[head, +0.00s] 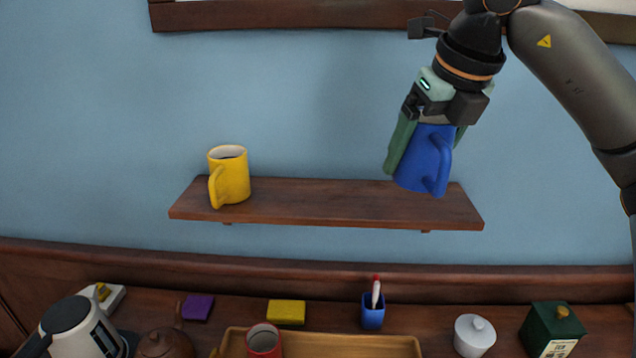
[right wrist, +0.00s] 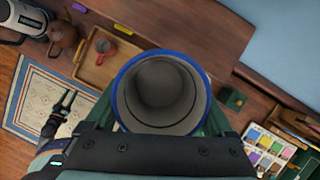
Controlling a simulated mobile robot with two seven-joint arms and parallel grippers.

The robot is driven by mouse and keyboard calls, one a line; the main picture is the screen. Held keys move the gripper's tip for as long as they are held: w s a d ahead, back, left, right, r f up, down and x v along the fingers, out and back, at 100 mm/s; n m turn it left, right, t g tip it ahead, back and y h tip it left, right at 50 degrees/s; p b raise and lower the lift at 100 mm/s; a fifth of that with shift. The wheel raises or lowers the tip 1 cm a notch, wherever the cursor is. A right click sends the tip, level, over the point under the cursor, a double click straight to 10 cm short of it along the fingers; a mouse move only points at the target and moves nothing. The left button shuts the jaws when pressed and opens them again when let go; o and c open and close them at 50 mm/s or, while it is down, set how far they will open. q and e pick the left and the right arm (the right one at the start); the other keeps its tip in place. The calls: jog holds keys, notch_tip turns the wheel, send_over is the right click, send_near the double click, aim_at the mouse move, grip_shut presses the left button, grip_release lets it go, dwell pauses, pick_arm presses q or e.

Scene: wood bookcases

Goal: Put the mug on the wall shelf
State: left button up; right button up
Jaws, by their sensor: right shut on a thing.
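A blue mug (head: 418,165) is in my right gripper (head: 428,150), its handle toward the right in the head view. The fingers are shut on it from both sides. In the right wrist view I look into the mug's empty grey inside (right wrist: 160,95), ringed by its blue rim. The brown wall shelf (head: 330,203) is fixed to the blue wall. The mug overlaps the shelf's right part in the head view; I cannot tell whether it touches. What seems my left gripper (right wrist: 66,103) shows small and dark in the right wrist view, its opening unclear.
A yellow mug (head: 232,178) stands on the shelf's left part. The shelf's middle is clear. Below are a kettle (head: 82,330), a wooden tray (head: 345,346) with a red mug (head: 264,341), a blue pen cup (head: 373,312), a white lidded jar (head: 474,336) and a green box (head: 552,328).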

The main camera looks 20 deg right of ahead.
jog(key=shift+r, duration=0.75)
jog(key=shift+w+r, duration=0.1)
jog(key=w+d+f, duration=0.8)
jog(key=d+f, duration=0.1)
jog(key=shift+w+d, duration=0.25)
jog(key=shift+w, duration=0.1)
jog(key=shift+w+d+f, duration=0.15)
jog(key=shift+f, duration=0.05)
jog(key=shift+w+d+f, duration=0.1)
jog(key=shift+d+f, duration=0.05)
jog(key=shift+f, duration=1.55)
jog(key=shift+f, duration=0.2)
jog(key=o, duration=1.4)
